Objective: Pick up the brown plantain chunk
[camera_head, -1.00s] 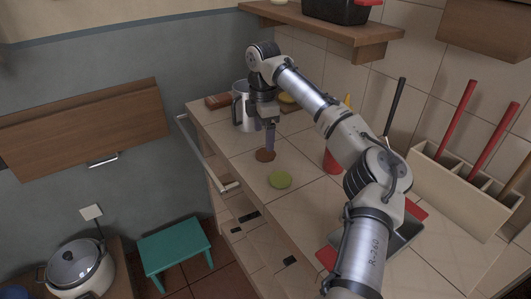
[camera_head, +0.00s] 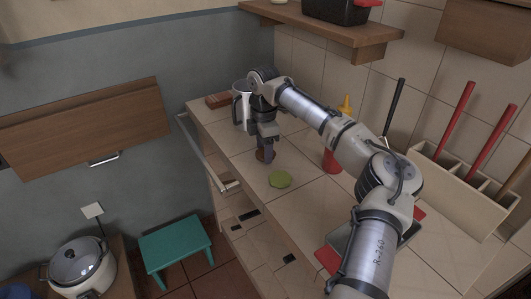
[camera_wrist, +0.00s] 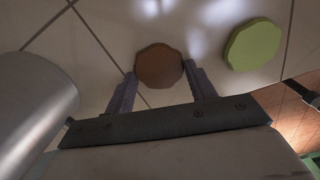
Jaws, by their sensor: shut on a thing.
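The brown plantain chunk (camera_wrist: 159,66) is a flat, many-sided disc between my fingertips in the wrist view. In the head view the brown chunk (camera_head: 261,156) shows only partly, behind my fingers. My gripper (camera_head: 267,158) points down at the counter and is shut on the chunk; both fingers (camera_wrist: 160,84) also show in the wrist view. I cannot tell whether the chunk touches the counter. A green chunk (camera_head: 280,179) lies flat on the tiles just in front, and to the right in the wrist view (camera_wrist: 254,45).
A metal pitcher (camera_head: 240,105) stands close behind my gripper, also large at left in the wrist view (camera_wrist: 30,105). A red bottle (camera_head: 332,158) with a yellow top stands to the right. The counter's front edge (camera_head: 217,165) is near on the left.

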